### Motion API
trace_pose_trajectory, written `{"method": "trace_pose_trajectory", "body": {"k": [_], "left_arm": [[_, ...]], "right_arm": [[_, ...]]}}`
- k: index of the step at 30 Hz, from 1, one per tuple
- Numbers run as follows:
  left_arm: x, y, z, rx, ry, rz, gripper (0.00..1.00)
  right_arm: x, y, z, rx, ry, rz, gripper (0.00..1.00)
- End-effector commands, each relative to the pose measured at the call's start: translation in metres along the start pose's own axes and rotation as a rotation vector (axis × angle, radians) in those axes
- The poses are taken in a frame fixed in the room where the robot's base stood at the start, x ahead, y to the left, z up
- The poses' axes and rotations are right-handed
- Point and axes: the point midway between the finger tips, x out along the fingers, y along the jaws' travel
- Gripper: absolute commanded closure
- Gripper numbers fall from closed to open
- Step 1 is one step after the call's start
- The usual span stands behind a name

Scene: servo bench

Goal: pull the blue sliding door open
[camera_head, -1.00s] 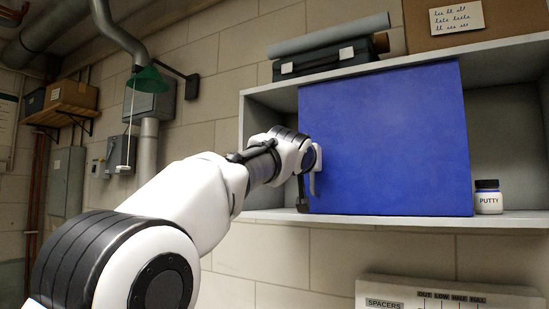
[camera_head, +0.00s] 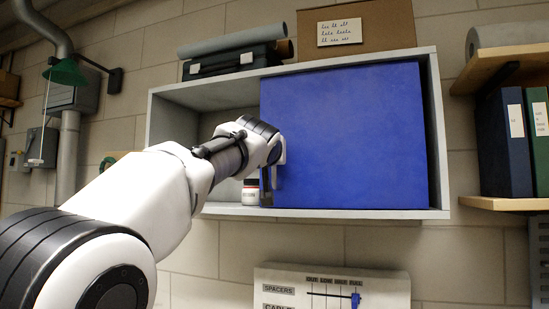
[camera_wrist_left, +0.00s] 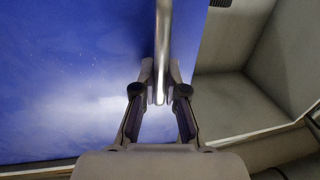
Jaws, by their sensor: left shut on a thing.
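The blue sliding door (camera_head: 350,140) covers the right part of the grey wall cabinet (camera_head: 330,213), its right edge close to the cabinet's right side wall. The left part of the cabinet is open. In the left wrist view the door (camera_wrist_left: 65,75) fills the left side, with its vertical metal bar handle (camera_wrist_left: 162,40) near the door's edge. My left gripper (camera_wrist_left: 161,85) is shut on this handle, one finger on each side. In the head view my left wrist hides most of the handle. My right gripper is not in view.
A white jar with a dark lid (camera_head: 250,193) stands in the open part beside my wrist. A black case (camera_head: 232,64) and a grey roll (camera_head: 235,42) lie on top. Binders (camera_head: 503,140) stand on a shelf at right. A spacers panel (camera_head: 330,290) is below.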

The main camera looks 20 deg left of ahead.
Motion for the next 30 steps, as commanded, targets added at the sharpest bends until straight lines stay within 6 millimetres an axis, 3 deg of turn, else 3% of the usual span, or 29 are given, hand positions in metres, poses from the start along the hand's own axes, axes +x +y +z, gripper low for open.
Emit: {"method": "trace_pose_trajectory", "body": {"k": [4,6,7,19,30], "left_arm": [[-0.001,0.0,-0.004,0.0,0.008,0.002,1.0],[-0.001,0.0,-0.004,0.0,0.008,0.001,0.72],[-0.001,0.0,-0.004,0.0,0.007,0.001,0.63],[-0.006,0.0,-0.002,0.001,0.003,0.0,0.63],[-0.068,0.001,-0.003,0.0,0.005,0.001,0.63]], "right_arm": [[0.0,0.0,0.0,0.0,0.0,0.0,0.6],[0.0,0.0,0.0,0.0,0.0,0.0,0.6],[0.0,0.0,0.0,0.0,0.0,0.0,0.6],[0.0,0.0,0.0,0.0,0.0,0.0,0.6],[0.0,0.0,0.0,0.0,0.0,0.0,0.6]]}}
